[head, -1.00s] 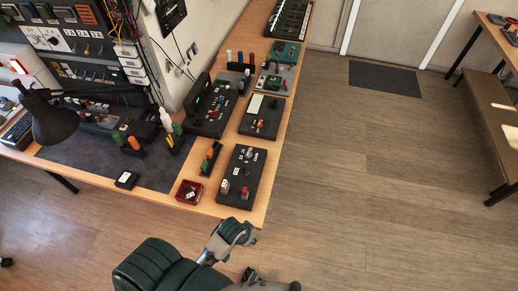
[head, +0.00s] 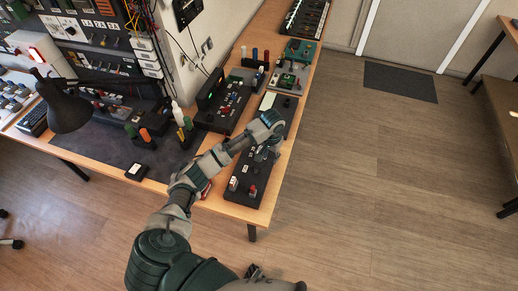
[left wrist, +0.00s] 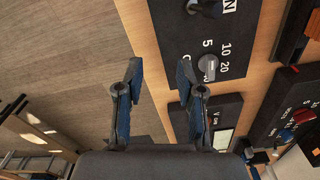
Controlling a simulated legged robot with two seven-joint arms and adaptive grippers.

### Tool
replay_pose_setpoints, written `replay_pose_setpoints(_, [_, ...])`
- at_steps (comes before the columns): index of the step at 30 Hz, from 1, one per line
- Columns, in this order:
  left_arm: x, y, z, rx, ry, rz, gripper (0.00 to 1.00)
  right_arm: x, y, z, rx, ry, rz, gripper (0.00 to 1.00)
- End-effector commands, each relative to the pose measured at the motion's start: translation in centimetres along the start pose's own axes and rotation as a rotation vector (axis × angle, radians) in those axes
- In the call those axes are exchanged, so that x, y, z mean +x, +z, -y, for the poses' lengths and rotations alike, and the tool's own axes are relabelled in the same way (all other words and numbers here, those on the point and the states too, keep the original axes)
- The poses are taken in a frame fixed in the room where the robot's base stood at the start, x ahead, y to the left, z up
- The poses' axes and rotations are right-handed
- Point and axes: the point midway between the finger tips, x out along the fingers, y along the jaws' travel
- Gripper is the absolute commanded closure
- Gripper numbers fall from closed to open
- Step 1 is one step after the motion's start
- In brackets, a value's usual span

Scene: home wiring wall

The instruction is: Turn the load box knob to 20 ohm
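The load box is a black panel (head: 240,197) along the right edge of the table. The left wrist view shows its face (left wrist: 178,35) with the numbers 5, 10 and 20 printed around a grey round knob (left wrist: 208,66). I cannot tell which number the knob points to. My left gripper (head: 267,152) is over the far part of the load box and hides the knob in the head view. In the left wrist view my left gripper (left wrist: 160,78) is open and empty, with the knob just right of its right fingertip.
A black lamp (head: 68,112) stands further left.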

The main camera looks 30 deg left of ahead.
Motion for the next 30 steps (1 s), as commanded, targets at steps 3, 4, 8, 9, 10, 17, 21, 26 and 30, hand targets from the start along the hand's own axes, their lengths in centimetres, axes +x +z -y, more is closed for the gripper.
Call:
replay_pose_setpoints(3, [-5.6,-2.9,4.7,-0.139,-0.015,0.012,0.62,0.0,-0.1,0.0,0.000,0.000,-0.001,0.58])
replay_pose_setpoints(4, [-6.7,-3.2,5.5,-0.167,-0.014,0.016,0.62,0.0,-0.1,0.1,0.001,-0.001,-0.001,0.58])
replay_pose_setpoints(8, [-9.8,-4.2,7.8,-0.249,-0.004,0.023,0.62,0.0,-0.2,0.3,0.002,-0.004,-0.002,0.58])
replay_pose_setpoints(9, [-10.2,-4.3,8.1,-0.262,-0.002,0.025,0.62,0.0,-0.2,0.5,0.003,-0.006,-0.003,0.58])
replay_pose_setpoints(10, [-10.3,-4.3,8.3,-0.268,-0.002,0.025,0.62,0.0,-0.2,0.6,0.004,-0.007,-0.003,0.58])
replay_pose_setpoints(17, [-7.6,-4.2,8.3,-0.273,-0.002,0.030,0.62,0.2,-0.4,1.1,0.007,-0.013,0.002,0.58])
replay_pose_setpoints(21, [-4.3,-4.1,8.3,-0.272,-0.002,0.029,0.62,0.2,-1.3,0.9,0.006,-0.010,-0.009,0.58])
replay_pose_setpoints(26, [-0.4,-4.0,8.3,-0.272,0.000,0.028,0.62,0.2,-2.3,0.5,0.006,-0.005,-0.013,0.58])
replay_pose_setpoints(30, [2.8,-4.0,8.3,-0.272,-0.001,0.028,0.62,0.1,-2.6,0.1,0.005,-0.001,-0.010,0.58])
